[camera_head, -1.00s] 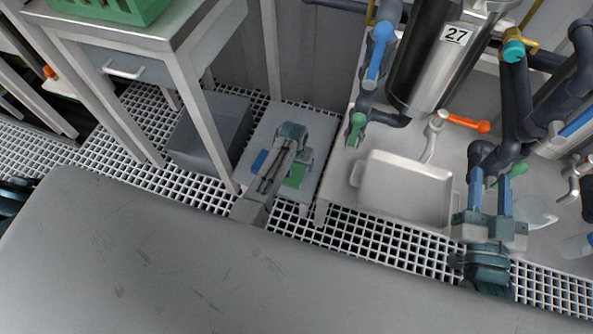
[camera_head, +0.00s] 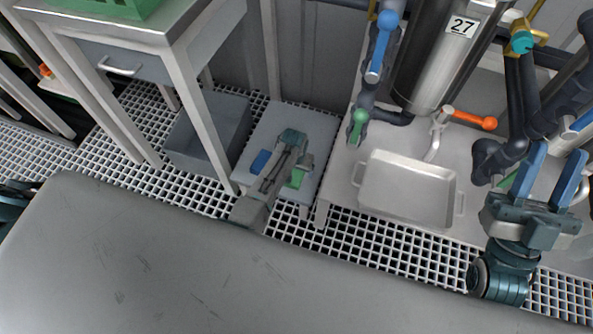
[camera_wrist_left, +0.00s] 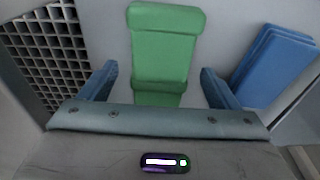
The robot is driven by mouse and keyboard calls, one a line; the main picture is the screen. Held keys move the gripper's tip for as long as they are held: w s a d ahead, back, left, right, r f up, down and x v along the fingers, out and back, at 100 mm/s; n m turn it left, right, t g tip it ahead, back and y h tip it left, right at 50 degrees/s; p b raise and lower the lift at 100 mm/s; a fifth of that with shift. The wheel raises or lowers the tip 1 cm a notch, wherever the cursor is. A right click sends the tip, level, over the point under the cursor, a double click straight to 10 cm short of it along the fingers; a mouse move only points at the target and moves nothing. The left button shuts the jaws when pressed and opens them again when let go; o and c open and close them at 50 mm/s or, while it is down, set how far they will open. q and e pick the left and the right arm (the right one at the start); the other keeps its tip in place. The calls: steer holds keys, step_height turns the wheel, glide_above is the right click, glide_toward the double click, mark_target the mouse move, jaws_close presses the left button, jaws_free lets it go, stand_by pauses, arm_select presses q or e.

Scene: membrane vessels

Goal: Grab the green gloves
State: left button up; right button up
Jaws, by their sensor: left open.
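The green gloves (camera_wrist_left: 165,50) are a green folded bundle on a low grey table. In the left wrist view they lie between the two blue fingers of my left gripper (camera_wrist_left: 158,82). The gripper is open, with a gap between the gloves and each finger. In the head view the green gloves (camera_head: 297,178) show partly beside my left arm, which hides the rest. The blue gloves (camera_wrist_left: 273,65) lie to their right in the wrist view and show left of my arm in the head view (camera_head: 260,162). My right gripper (camera_head: 552,172) is open and empty at the right.
The low table (camera_head: 262,128) stands between a grey box (camera_head: 208,130) and a steel bench. A metal tray (camera_head: 408,188) rests on the bench, under vessel 27 (camera_head: 445,60), pipes and an orange-handled valve (camera_head: 475,120). A drawer table (camera_head: 150,60) stands at the left.

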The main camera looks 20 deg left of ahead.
arm_select(q)
steer(key=c, duration=1.1)
steer(key=shift+r, duration=0.1)
